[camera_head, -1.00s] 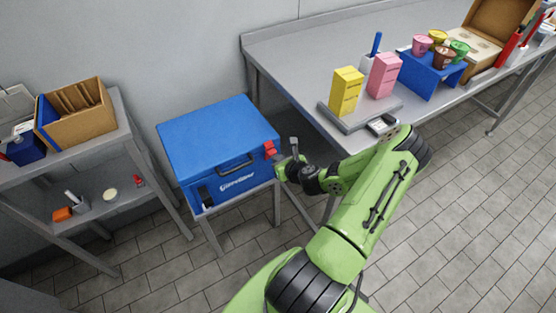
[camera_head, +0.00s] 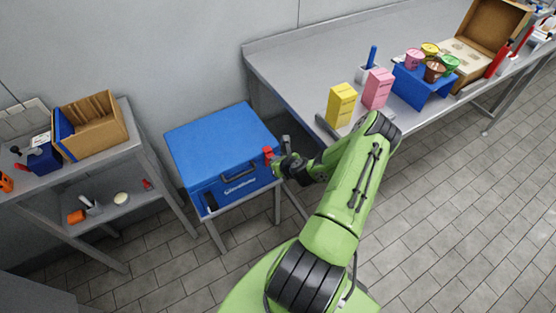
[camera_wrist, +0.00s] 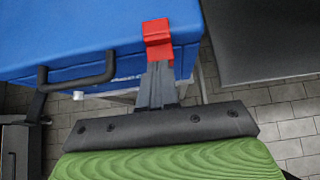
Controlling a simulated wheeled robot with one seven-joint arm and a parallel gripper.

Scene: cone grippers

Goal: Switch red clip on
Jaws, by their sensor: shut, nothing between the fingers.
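The red clip (camera_head: 268,155) sits on the upper front edge of the blue cooler box (camera_head: 215,142), near its right corner. In the wrist view the red clip (camera_wrist: 158,40) overlaps the lid edge and the front wall, with its lower part angled outward. My gripper (camera_head: 277,161) is at the clip, just to its right in the head view. In the wrist view my gripper (camera_wrist: 157,68) is shut and empty, its fingertips right at the clip's lower edge. Whether they touch it I cannot tell.
The box has a dark front handle (camera_head: 239,171) and a black latch (camera_head: 209,200) at left. It stands on a small metal stand. A shelf (camera_head: 140,150) is at left. A long metal table (camera_head: 300,60) with yellow and pink cartons is at right. The floor in front is clear.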

